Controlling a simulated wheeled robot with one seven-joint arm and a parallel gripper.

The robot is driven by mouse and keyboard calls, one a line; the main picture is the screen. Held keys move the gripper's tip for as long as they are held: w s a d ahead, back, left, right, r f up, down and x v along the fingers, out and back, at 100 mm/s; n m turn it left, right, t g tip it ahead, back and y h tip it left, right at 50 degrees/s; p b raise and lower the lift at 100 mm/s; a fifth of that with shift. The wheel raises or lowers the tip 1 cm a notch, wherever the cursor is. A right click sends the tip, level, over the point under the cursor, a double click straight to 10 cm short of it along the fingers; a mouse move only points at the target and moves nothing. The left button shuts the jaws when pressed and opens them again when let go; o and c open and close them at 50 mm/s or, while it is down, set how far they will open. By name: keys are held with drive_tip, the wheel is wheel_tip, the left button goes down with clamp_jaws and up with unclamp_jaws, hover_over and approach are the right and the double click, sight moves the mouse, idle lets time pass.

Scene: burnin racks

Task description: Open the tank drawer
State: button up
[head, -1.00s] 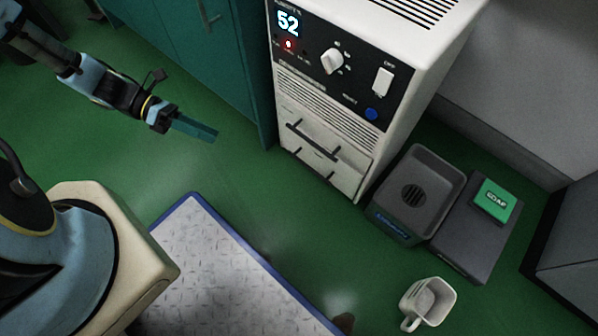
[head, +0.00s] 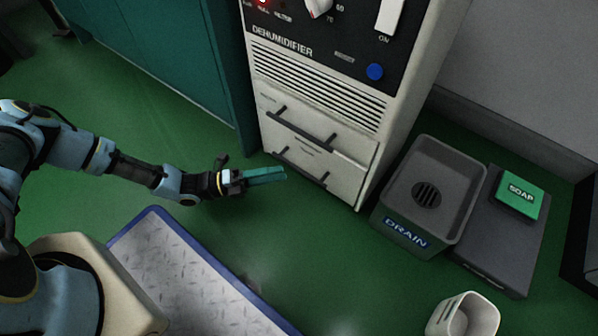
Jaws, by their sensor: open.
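The white dehumidifier (head: 318,75) stands against the teal cabinet. Low on its front are two white drawer panels, each with a dark bar handle. The upper handle (head: 302,130) and the lower handle (head: 299,170) both sit close to shut-looking fronts; which panel is the tank drawer I cannot tell. My gripper (head: 284,174) is in front of the lower panel's left side, at about the lower handle's height in the picture. Its jaws are open and hold nothing visible. Whether the fingertips touch the handle is unclear.
A grey drain basin (head: 398,218) stands right of the dehumidifier. A green soap box (head: 519,195) lies on a dark grey slab (head: 497,262) beside it. A blue-edged metal plate (head: 175,270) lies in front; green floor is clear between.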

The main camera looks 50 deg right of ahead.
sight(299, 169)
drive_tip(key=b+x, duration=0.1)
drive_tip(key=x, duration=0.5)
drive_tip(key=shift+s+d+b, duration=0.2)
drive_tip(key=shift+b, duration=0.1)
clamp_jaws()
idle(1.1)
